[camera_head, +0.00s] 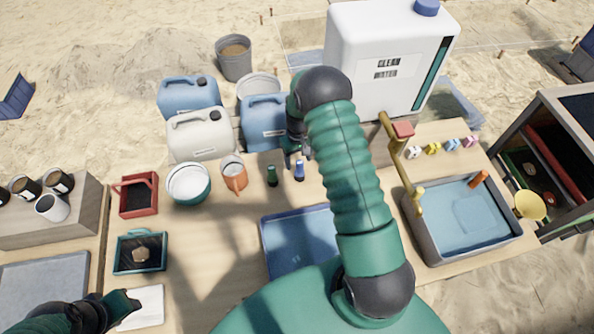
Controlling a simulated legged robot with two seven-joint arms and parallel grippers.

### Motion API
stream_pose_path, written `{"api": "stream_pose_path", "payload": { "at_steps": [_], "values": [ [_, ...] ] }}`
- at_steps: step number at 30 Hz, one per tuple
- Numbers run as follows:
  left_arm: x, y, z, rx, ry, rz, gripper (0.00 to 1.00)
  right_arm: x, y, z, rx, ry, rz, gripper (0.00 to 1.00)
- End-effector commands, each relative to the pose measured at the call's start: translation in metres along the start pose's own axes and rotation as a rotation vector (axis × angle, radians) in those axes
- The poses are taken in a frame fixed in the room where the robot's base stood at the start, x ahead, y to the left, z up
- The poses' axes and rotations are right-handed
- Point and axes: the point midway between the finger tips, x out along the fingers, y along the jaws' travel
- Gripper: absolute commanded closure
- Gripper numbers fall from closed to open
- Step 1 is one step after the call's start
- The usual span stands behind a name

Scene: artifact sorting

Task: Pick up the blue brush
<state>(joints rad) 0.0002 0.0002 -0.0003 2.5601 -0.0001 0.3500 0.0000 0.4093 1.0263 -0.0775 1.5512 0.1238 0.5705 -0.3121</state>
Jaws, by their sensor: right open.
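The blue brush (299,172) stands on the wooden table just behind the blue tray, beside a similar small dark green item (272,176). My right gripper (296,155) points down just behind and above the brush. It is open, and its fingers are small and dark here. I cannot tell whether they touch the brush. My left gripper (124,304) is low at the left, over a white pad (144,306); its jaw opening does not show clearly.
A blue tray (273,266) lies in front, partly hidden by my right arm. Blue canisters (266,128) stand behind. A water-filled basin (436,242) is at the right.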

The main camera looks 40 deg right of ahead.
Motion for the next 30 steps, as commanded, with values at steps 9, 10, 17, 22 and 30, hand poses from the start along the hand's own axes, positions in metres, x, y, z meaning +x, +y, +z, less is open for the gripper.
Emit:
{"api": "stream_pose_path", "payload": {
  "at_steps": [9, 10, 17, 22, 30],
  "values": [
    [-0.010, 0.000, -0.003, 0.001, 0.001, 0.000, 0.64, 0.044, -0.001, 0.001, 0.000, -0.001, 0.000, 0.39],
    [-0.010, 0.000, -0.002, 0.001, 0.000, 0.000, 0.64, 0.050, -0.001, 0.001, 0.000, 0.000, 0.001, 0.39],
    [-0.010, 0.000, -0.002, 0.000, 0.000, 0.000, 0.64, 0.062, -0.001, 0.000, -0.001, 0.003, 0.002, 0.39],
    [-0.009, 0.000, -0.002, 0.000, 0.000, 0.000, 0.64, 0.063, 0.000, 0.000, 0.000, 0.003, 0.000, 0.50],
    [-0.009, 0.000, -0.002, 0.001, 0.000, 0.000, 0.64, 0.063, 0.000, 0.000, 0.000, 0.002, 0.001, 0.85]
  ]
}}
